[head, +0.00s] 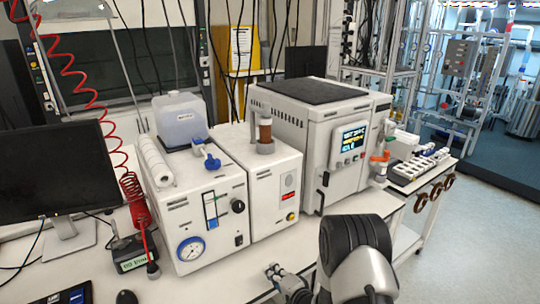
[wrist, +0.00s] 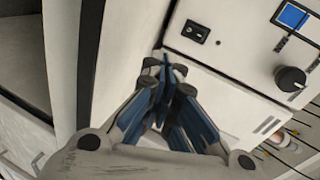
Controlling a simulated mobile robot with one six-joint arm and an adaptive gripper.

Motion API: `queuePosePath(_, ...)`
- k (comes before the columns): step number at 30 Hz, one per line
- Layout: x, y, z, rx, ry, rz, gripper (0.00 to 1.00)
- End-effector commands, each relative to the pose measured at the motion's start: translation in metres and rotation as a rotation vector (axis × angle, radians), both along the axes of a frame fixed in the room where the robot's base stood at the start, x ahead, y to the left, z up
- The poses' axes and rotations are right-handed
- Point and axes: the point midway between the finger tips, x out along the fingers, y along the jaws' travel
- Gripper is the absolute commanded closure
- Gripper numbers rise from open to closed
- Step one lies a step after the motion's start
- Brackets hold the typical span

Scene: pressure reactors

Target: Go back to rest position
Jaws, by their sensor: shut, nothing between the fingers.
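My gripper (wrist: 165,62) is shut and empty in the wrist view, its blue-padded fingers meeting at the tips. Behind the fingers are a white instrument front with a black socket (wrist: 195,31) and a black knob (wrist: 290,79). I cannot tell whether the fingertips touch anything. In the head view my gripper (head: 272,270) shows small at the bottom, just in front of the bench instruments and partly hidden by my arm. My arm rises at the bottom right of the middle.
A white unit with a pressure gauge (head: 191,249), a second white unit (head: 270,185) and a large instrument with a screen (head: 340,150) stand on the bench. A monitor (head: 55,170) and red coiled hose (head: 130,195) are left. Floor (head: 480,240) is clear at right.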

Motion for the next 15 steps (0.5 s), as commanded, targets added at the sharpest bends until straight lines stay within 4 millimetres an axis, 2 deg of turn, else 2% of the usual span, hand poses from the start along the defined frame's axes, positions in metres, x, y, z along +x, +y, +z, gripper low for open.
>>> queuePosePath(1,0.010,-0.007,0.025,-0.069,-0.019,-0.009,1.00)
queuePosePath(3,0.018,-0.020,0.052,-0.192,-0.023,-0.021,1.00)
queuePosePath(8,0.017,-0.053,0.116,-0.460,-0.006,-0.042,1.00)
queuePosePath(11,0.002,-0.075,0.154,-0.609,0.023,-0.043,1.00)
queuePosePath(15,-0.034,-0.102,0.203,-0.790,0.079,-0.030,1.00)
